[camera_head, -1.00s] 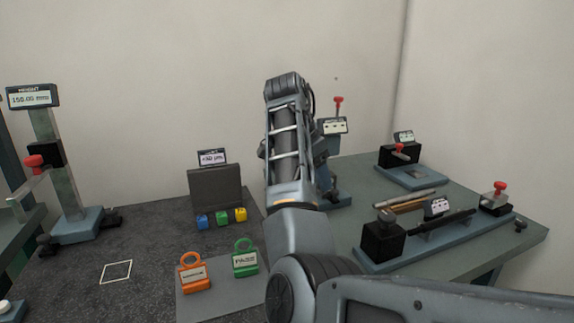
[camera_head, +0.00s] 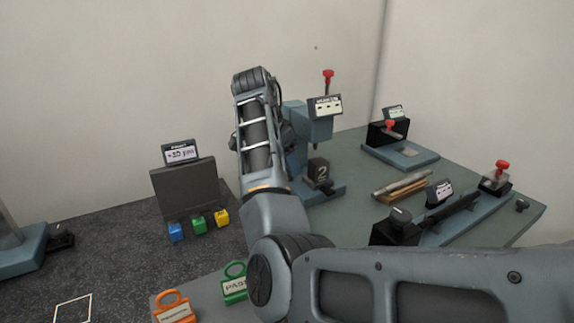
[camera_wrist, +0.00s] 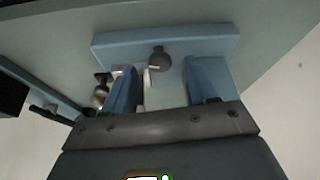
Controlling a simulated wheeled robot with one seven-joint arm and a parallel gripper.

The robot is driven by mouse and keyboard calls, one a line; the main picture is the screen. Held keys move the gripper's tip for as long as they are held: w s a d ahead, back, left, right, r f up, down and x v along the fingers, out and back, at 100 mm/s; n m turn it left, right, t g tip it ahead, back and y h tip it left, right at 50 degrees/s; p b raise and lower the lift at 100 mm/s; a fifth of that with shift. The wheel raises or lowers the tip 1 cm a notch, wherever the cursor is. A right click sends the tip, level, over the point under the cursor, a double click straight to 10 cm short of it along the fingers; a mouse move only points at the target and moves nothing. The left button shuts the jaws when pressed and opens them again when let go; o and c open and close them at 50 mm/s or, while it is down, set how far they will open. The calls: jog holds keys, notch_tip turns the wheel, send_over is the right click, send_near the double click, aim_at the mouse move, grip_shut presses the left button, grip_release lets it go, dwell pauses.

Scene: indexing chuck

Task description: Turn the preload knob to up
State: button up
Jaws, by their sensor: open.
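In the wrist view, a dark round knob (camera_wrist: 158,60) sits at the edge of a blue base plate. It lies just beyond and between the fingers of my gripper (camera_wrist: 163,88), which are apart. A pale surface shows between the fingers, and I see no grip on anything. I cannot tell for sure that this is the preload knob, nor read its pointing direction. In the head view, my arm hides my gripper. Another dark knob (camera_head: 401,214) tops a black block on the right bench.
A grey panel (camera_head: 185,190), small coloured cubes (camera_head: 199,224), an orange tag (camera_head: 173,307) and a green tag (camera_head: 235,285) are left.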

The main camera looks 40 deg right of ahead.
jog(key=shift+x, duration=0.9)
jog(key=shift+c, duration=0.2)
jog(key=c, duration=1)
jog(key=shift+s+r+n+p, duration=0.15)
jog(key=shift+r+n+p, duration=0.1)
jog(key=shift+n+p, duration=0.65)
jog(key=shift+n+t+p, duration=0.5)
jog(key=shift+p, duration=0.4)
jog(key=shift+f, duration=0.25)
jog(key=o, duration=1)
